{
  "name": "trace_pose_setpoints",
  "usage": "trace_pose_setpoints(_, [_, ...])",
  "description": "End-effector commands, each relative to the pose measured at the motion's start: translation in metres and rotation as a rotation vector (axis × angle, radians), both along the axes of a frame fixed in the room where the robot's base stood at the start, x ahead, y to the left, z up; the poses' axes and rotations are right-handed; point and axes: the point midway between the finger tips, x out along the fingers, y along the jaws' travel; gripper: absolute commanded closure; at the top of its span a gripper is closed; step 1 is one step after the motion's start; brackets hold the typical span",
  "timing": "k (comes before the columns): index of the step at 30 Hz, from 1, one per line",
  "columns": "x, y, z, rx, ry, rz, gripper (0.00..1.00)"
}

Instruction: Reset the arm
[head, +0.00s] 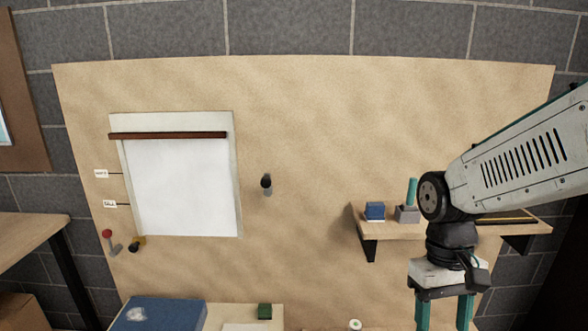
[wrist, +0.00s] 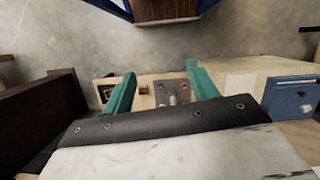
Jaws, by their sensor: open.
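My gripper (head: 444,312) hangs from the arm at the right of the head view, its two teal fingers pointing down and spread apart. The fingertips run off the bottom edge there. In the wrist view my gripper (wrist: 160,85) is also open, with nothing between the fingers. Beyond the fingers, a small plate with a grey knob or lever (wrist: 172,98) and coloured dots lies below. The arm bends at a black joint in front of the wall shelf and hides part of it.
A wall shelf (head: 390,229) holds a blue block (head: 374,211) and a grey holder (head: 408,214) with a teal stick. A white panel (head: 180,190) and a black knob (head: 266,181) are on the board. The board's middle is clear.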

Motion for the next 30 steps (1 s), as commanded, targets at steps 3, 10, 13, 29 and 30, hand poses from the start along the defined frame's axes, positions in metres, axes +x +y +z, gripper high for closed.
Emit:
trace_pose_setpoints(3, [-0.032,-0.007,0.025,-0.003,-0.064,-0.050,0.42])
trace_pose_setpoints(10, [-0.079,-0.017,0.056,0.006,-0.218,-0.097,0.42])
trace_pose_setpoints(13, [-0.089,-0.020,0.067,0.010,-0.292,-0.109,0.42])
trace_pose_setpoints(29, [-0.096,-0.024,0.085,0.013,-0.391,-0.128,0.42])
trace_pose_setpoints(30, [-0.096,-0.024,0.085,0.013,-0.391,-0.128,0.42])
